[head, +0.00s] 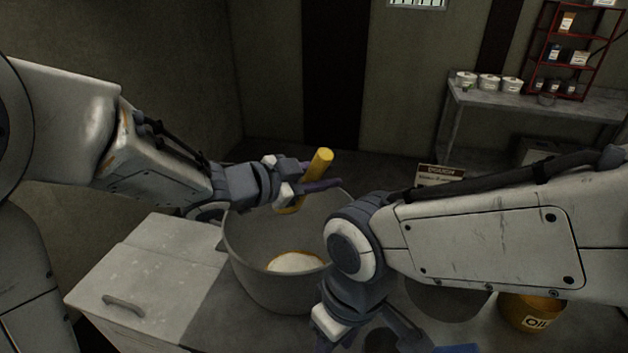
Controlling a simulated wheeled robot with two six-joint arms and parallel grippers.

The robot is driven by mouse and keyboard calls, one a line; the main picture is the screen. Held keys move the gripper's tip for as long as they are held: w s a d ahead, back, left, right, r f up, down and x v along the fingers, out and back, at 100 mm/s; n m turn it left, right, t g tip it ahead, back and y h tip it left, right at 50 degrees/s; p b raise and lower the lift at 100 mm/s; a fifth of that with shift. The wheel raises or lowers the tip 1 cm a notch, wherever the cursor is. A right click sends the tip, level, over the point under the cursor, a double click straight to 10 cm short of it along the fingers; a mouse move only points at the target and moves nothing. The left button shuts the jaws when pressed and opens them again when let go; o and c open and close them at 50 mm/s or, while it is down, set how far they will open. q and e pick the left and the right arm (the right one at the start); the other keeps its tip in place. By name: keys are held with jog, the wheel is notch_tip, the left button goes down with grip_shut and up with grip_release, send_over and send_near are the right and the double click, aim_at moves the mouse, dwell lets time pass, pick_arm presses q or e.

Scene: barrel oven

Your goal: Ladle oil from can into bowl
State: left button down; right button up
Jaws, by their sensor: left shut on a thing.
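A large grey bowl (262,262) stands on the work surface in the middle, with a white, yellow-edged patch (295,262) inside near its bottom. My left gripper (308,187) is shut on a yellow handle (320,162) above the bowl; the handle slants up to the right, and its lower end runs down toward the bowl. What the handle belongs to is unclear. A yellow can marked "Oil" (535,322) stands at the lower right, partly hidden by my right arm. My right gripper (372,338) points down at the bottom edge, fingers apart, partly cut off.
A pale cabinet top with a handle (125,305) lies left of the bowl. A grey round vessel (448,302) shows under my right arm. A small sign (440,174) stands behind. A far table (535,100) holds white tubs and a red rack.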

pick_arm(q)
jog(key=shift+s+d+r+m+t+y+p, duration=0.2)
jog(key=shift+r+m+p, duration=0.1)
jog(key=shift+r+p, duration=0.25)
jog(key=shift+s+d+r+m+t+y+p, duration=0.1)
jog(key=shift+s+d+r+m+p, duration=0.15)
jog(key=shift+r, duration=0.45)
pick_arm(e)
jog(key=shift+r, duration=0.35)
pick_arm(q)
jog(key=shift+w+f, duration=0.1)
jog(key=shift+f, duration=0.05)
pick_arm(e)
jog(key=shift+s, duration=0.1)
